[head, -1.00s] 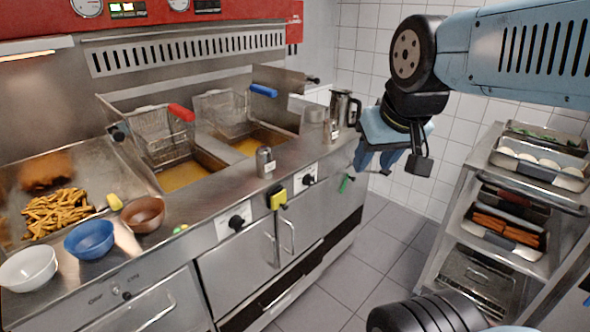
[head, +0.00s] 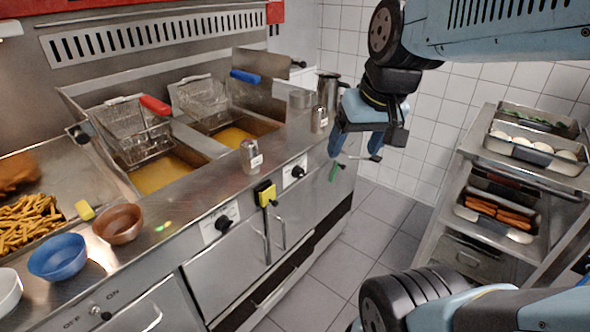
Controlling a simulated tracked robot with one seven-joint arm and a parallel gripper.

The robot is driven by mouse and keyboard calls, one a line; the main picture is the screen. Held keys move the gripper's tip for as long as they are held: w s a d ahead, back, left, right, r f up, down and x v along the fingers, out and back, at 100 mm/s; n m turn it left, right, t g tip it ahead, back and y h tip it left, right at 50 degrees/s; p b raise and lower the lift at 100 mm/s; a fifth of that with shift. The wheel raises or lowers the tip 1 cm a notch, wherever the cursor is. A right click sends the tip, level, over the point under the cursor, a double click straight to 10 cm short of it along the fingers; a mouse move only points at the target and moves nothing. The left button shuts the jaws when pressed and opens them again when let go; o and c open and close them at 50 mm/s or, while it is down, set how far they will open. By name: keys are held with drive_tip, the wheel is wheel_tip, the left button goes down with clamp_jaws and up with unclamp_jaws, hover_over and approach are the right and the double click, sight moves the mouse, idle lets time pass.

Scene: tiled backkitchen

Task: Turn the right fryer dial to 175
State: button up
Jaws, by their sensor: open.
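The right fryer dial (head: 297,171) is a black knob on a white plate on the fryer's front panel, below the right oil well (head: 233,136). Its scale is too small to read. The left fryer dial (head: 223,224) is a similar black knob further left on the same front. My gripper (head: 356,150) is open and empty, with blue fingers pointing down. It hangs to the right of the right dial in the picture, apart from it, near the fryer's far right end.
A metal shaker (head: 251,157) and a jug (head: 328,90) stand on the counter. A shelf rack (head: 428,235) stands right; tiled floor (head: 350,250) between is clear.

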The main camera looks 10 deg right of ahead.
drive_tip(key=w+a+f+m+g+y, duration=0.1)
drive_tip(key=w+a+f+g+y, duration=0.35)
drive_tip(key=w+f, duration=0.35)
drive_tip(key=m+t+y, duration=0.5)
drive_tip(key=m+t, duration=1)
drive_tip(key=m, duration=0.1)
approach(303, 175)
drive_tip(key=x, duration=1)
drive_tip(key=shift+w+d+f, duration=0.1)
drive_tip(key=shift+f, duration=0.05)
drive_tip(key=c, duration=1)
drive_tip(key=shift+c, duration=0.2)
